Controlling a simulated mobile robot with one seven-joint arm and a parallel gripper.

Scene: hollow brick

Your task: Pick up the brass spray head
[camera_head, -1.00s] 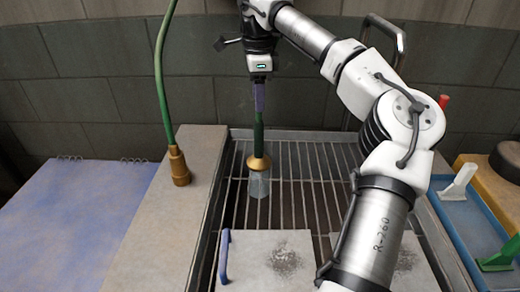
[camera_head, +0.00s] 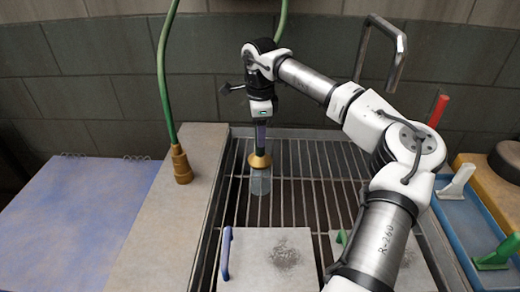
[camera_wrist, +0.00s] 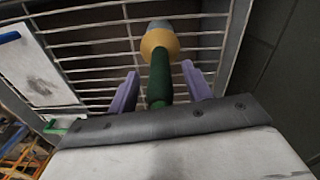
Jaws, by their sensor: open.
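The brass spray head (camera_head: 260,160) is upright over the wire rack, with a grey, glassy lower end (camera_head: 260,182) below its brass collar. In the wrist view its brass collar (camera_wrist: 159,42) lies just beyond my fingertips. A dark green stem (camera_wrist: 160,90) runs back from it between my fingers. My gripper (camera_head: 261,137) points down directly above the collar. In the wrist view my gripper (camera_wrist: 160,72) is open, with one purple finger on each side of the green stem and a gap on both sides. Whether the lower end touches the rack is unclear.
A green hose (camera_head: 163,80) ends in another brass fitting (camera_head: 182,165) on the stone ledge (camera_head: 165,225) at left. Pale boards (camera_head: 268,262) lie at the rack's (camera_head: 310,190) front. A blue tray (camera_head: 462,225) is at right, a metal faucet (camera_head: 398,55) behind.

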